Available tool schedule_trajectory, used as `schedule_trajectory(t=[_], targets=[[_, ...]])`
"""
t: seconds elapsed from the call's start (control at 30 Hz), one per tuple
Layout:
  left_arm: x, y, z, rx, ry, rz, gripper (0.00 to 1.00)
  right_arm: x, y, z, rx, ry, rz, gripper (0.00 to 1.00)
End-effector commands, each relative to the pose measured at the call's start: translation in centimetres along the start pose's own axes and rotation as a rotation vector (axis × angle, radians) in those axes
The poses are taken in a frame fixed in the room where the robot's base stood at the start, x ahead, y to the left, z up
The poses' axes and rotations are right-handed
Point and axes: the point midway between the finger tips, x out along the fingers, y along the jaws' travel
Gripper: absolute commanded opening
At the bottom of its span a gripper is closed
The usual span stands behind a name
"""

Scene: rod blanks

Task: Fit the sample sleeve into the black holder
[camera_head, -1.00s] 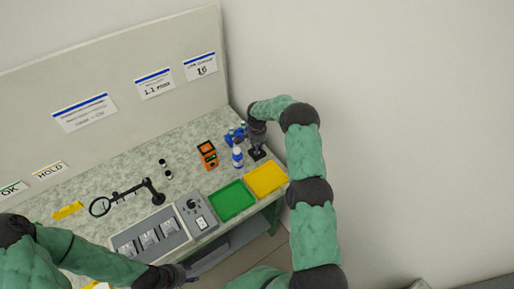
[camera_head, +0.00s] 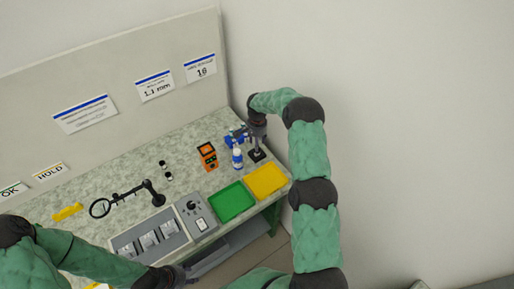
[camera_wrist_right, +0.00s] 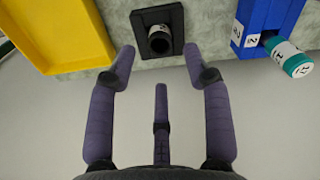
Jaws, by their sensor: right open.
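The black holder (camera_wrist_right: 174,15) has a square base and lies ahead of my right gripper (camera_wrist_right: 167,66) in the right wrist view. A dark grey hollow cylinder (camera_wrist_right: 160,41) stands on it, its round opening facing the camera; I cannot tell whether this is the sample sleeve or part of the holder. My right gripper is open, its fingers apart with nothing between them, short of the cylinder. In the head view the holder (camera_head: 257,156) is at the bench's far right, below my right gripper (camera_head: 257,127). My left gripper (camera_head: 182,273) is at the bench's front edge; its fingers are unclear.
A yellow tray (camera_head: 267,180) and a green tray (camera_head: 232,202) lie in front of the holder. A magnifier (camera_head: 152,193) stands farther left.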

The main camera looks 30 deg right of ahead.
Motion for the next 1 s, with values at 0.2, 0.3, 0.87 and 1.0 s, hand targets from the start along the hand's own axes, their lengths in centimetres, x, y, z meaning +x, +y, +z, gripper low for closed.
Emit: schedule_trajectory(t=[0.2,0.3,0.87,1.0], targets=[[-0.2,0.1,0.0,0.0,0.0,0.0,0.4,-4.3,0.0,0.0,-0.001,0.001,-0.001,0.5],[-0.2,0.1,0.0,0.0,0.0,0.0,0.4,-5.6,0.0,0.0,-0.001,0.0,0.0,0.5],[-0.2,0.1,0.0,0.0,0.0,0.0,0.4,-7.1,0.0,0.0,-0.001,-0.001,0.001,0.5],[-0.2,0.1,0.0,0.0,0.0,0.0,0.4,-7.0,0.0,0.0,-0.001,-0.001,0.001,0.5]])
